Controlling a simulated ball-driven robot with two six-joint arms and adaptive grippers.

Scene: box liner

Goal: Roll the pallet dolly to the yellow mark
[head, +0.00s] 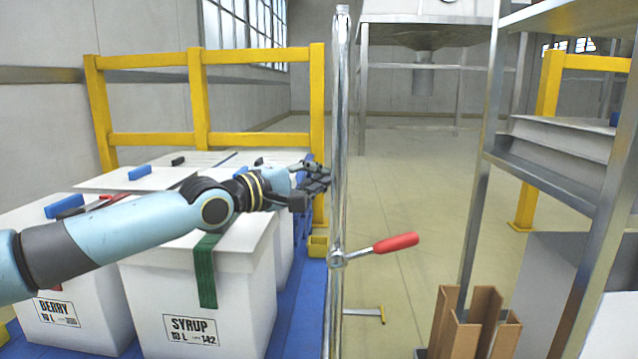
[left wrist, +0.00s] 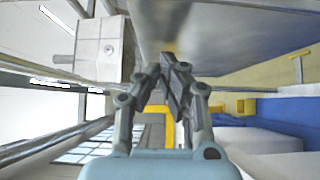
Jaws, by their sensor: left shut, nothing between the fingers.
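The blue pallet dolly (head: 305,285) stands at the lower left of the head view and carries several white boxes, among them a SYRUP box (head: 250,272) and a BERRY box (head: 100,318). Its blue deck also shows in the left wrist view (left wrist: 285,110). My left gripper (head: 320,178) is shut and empty, above the dolly's right edge and beside an upright chrome post (head: 338,120). I cannot tell whether it touches the post.
A red-handled lever (head: 395,243) sticks out right from the chrome post. A yellow guard rail (head: 255,138) stands behind the boxes. A metal rack (head: 500,170) and brown cardboard pieces (head: 470,325) stand at the right. The floor (head: 430,200) between post and rack is open.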

